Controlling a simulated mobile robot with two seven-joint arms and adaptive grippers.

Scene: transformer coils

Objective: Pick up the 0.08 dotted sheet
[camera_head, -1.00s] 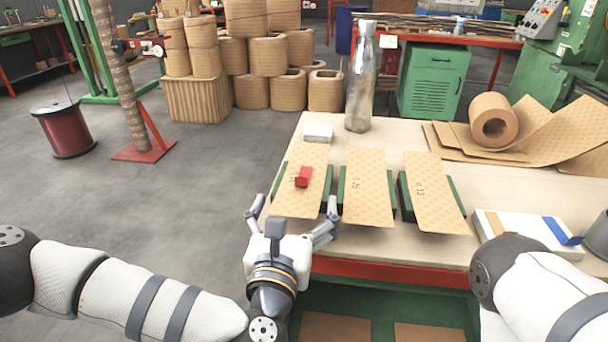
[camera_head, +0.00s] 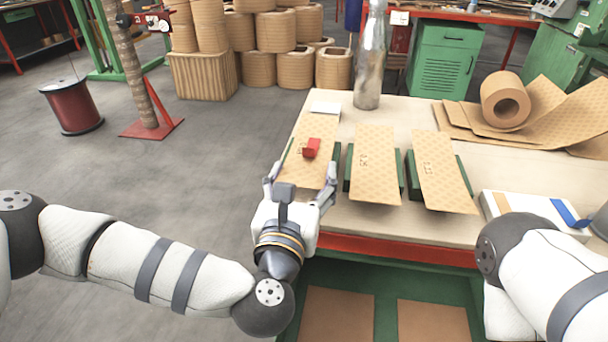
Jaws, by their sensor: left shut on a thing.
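Three tan dotted sheets lie side by side on green supports on the table. The middle sheet (camera_head: 371,180) and the right sheet (camera_head: 445,186) carry small printed marks too blurred to read surely. My left gripper (camera_head: 301,172) is at the near end of the left sheet, one finger along each side edge, shut on that sheet. My right gripper is out of view; only my right arm shows at the lower right.
A paper roll (camera_head: 505,98) lies on loose sheets at the back right. A white box with a blue strip (camera_head: 535,212) lies at the right. The table's red front edge (camera_head: 400,249) is near.

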